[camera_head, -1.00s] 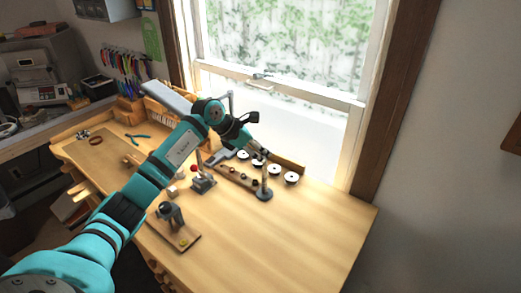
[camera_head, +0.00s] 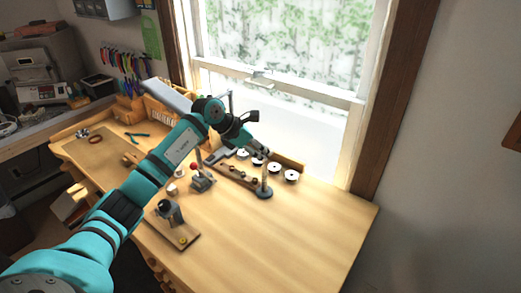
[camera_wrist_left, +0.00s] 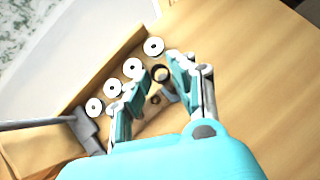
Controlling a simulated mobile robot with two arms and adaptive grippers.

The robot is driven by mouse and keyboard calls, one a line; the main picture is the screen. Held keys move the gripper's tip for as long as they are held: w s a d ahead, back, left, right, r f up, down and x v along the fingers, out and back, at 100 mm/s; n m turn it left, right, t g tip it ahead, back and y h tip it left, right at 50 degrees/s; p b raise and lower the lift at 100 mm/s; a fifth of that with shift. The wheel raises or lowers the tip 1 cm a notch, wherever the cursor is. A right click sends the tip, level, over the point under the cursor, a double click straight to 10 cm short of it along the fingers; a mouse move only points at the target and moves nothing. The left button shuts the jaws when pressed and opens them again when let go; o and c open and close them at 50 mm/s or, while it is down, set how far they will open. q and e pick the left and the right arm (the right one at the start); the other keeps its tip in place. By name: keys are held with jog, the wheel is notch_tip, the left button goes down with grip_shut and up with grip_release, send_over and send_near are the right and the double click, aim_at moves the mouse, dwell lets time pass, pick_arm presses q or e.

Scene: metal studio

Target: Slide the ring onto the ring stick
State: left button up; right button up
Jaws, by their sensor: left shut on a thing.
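The ring stick (camera_head: 265,182) stands upright on a dark round base near the middle of the bench. My left gripper (camera_head: 266,154) hangs just above and beside its top. In the left wrist view the fingers of my left gripper (camera_wrist_left: 158,76) point away from me, with a dark round shape between their tips. I cannot tell whether that shape is the held ring or the stick's base. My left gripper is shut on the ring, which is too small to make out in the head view. My right gripper is out of view.
Several white discs (camera_head: 274,167) stand in a row behind the stick, by the window. A wooden strip (camera_head: 236,174) with small round items lies left of the stick. A small red-knobbed device (camera_head: 202,181) stands further left. The bench's right front (camera_head: 290,240) is clear.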

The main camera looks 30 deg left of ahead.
pick_arm(q)
jog(key=shift+f+b, duration=0.5)
jog(key=shift+f, duration=0.2)
jog(key=shift+f+b, duration=0.65)
jog(key=shift+f, duration=0.1)
jog(key=o, duration=1)
jog(key=v, duration=1.2)
